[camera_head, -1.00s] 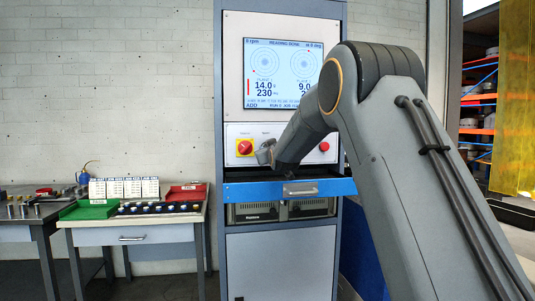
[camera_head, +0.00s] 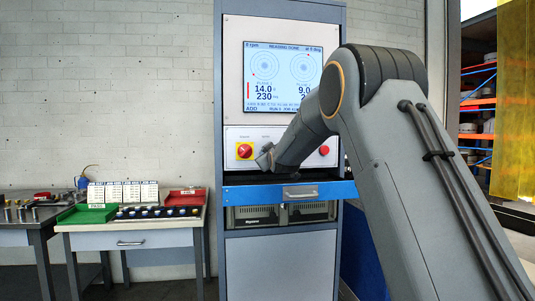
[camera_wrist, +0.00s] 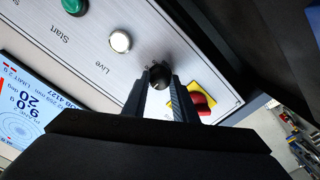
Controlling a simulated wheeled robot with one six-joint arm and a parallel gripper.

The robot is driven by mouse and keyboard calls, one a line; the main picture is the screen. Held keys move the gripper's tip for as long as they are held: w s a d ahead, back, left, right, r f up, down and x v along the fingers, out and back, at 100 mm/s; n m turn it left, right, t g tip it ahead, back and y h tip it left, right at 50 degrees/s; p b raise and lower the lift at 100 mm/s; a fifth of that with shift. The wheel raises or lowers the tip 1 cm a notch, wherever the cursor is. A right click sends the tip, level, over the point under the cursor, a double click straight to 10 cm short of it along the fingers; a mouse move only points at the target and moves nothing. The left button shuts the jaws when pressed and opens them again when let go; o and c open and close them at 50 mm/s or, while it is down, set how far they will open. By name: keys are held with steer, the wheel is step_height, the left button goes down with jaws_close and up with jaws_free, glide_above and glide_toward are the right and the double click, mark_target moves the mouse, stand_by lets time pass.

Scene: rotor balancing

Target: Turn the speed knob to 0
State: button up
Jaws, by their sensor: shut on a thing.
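The speed knob (camera_wrist: 161,76) is a small round black knob on the pale control panel, seen in the wrist view. My gripper (camera_wrist: 159,80) has one finger on each side of the knob and is shut on it. In the head view my gripper (camera_head: 264,158) is at the panel (camera_head: 232,134), just right of the red-and-yellow switch, and covers the knob. The knob's pointer and scale cannot be made out. The screen (camera_head: 283,62) above reads 0 rpm and "READING DONE".
The red-and-yellow switch (camera_wrist: 199,101) is close beside one finger. A white button (camera_wrist: 120,41) marked "Live" and a green button (camera_wrist: 74,6) lie beyond the other finger. A blue drawer (camera_head: 240,192) juts out below the panel. A bench with trays (camera_head: 88,213) stands at left.

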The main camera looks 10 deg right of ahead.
steer(key=o, duration=1)
steer(key=shift+o, duration=0.2)
steer(key=s, duration=0.8)
steer(key=shift+b, duration=0.4)
